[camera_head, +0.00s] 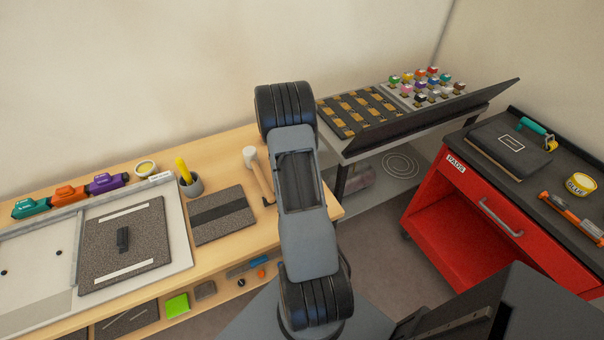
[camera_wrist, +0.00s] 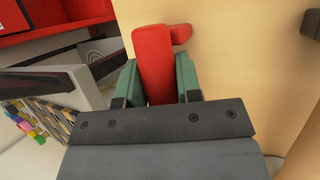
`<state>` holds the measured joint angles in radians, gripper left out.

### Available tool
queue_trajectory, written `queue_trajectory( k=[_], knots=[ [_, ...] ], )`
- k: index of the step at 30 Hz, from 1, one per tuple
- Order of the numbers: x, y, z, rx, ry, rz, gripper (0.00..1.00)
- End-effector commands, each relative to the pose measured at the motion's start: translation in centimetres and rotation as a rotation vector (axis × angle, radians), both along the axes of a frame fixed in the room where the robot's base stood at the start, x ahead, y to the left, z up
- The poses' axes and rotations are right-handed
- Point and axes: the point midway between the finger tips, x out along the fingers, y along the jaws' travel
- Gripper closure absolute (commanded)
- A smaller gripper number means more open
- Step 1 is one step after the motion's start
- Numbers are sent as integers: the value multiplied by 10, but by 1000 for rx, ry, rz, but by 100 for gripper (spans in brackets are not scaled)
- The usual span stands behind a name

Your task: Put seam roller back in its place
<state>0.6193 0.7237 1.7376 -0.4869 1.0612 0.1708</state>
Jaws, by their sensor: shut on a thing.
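My gripper (camera_wrist: 157,76) shows in the wrist view, its green finger pads shut on both sides of a long red piece. I take this red piece to be the handle of the seam roller (camera_wrist: 154,52). A shorter red part (camera_wrist: 181,33) shows just beyond it; I cannot tell if it belongs to the same tool. The handle's lower end is hidden behind the gripper body. A pale wood-coloured surface lies behind it. In the head view my arm hides the gripper and the held thing. No empty place for the roller can be made out.
The wooden bench (camera_head: 225,255) holds a mallet (camera_head: 258,175), a dark tile (camera_head: 222,215), a grey cup (camera_head: 191,184) and a metal tray (camera_head: 180,240). A sample rack (camera_head: 363,110) stands behind. The red cart (camera_head: 450,208) at right carries a green-handled tool (camera_head: 536,126) and a glue tub (camera_head: 580,186).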

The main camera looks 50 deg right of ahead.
Motion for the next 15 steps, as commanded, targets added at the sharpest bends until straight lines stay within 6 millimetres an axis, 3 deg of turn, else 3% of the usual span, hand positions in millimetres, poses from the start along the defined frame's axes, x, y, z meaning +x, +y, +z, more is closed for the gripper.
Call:
queue_trajectory(
  k=[2,3,11,15],
  knots=[
    [0,0,-2,0,1,0,100],
    [0,0,-1,0,1,0,65],
    [-1,0,-2,2,3,0,40],
    [-1,0,-2,1,2,0,38]
  ],
)
